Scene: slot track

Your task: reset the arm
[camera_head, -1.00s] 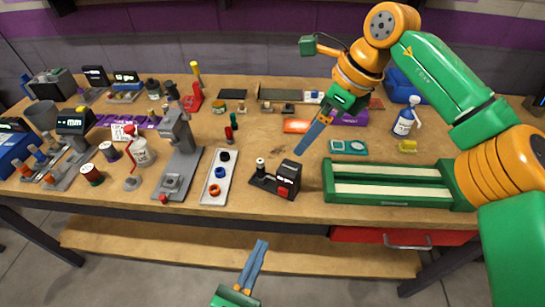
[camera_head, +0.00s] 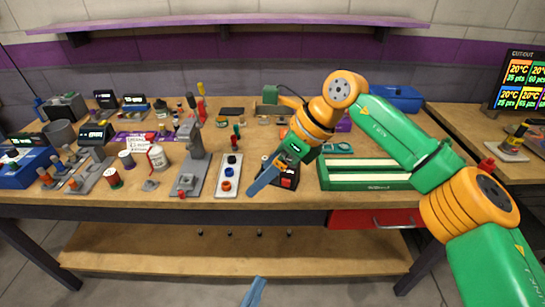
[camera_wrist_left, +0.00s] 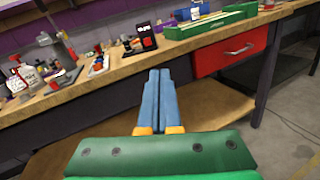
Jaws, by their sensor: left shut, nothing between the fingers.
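My left gripper (camera_head: 255,292) shows only its blue fingertips at the bottom edge of the head view. In the left wrist view its two blue fingers (camera_wrist_left: 160,100) lie together, shut and empty, in front of the workbench (camera_wrist_left: 110,92) and below its top. My right arm comes in from the right in the head view. Its gripper (camera_head: 265,180) points down and left over the bench, in front of a small black and red device (camera_head: 290,178). Its fingers overlap from this side, so I cannot tell their opening. I see nothing held in it.
A green slotted tray (camera_head: 370,186) lies on the bench right of the right gripper. A grey press stand (camera_head: 193,165) and a white strip with rings (camera_head: 229,175) stand to the left. A red drawer (camera_head: 375,218) hangs under the bench top. A second bench with a screen (camera_head: 520,82) is at right.

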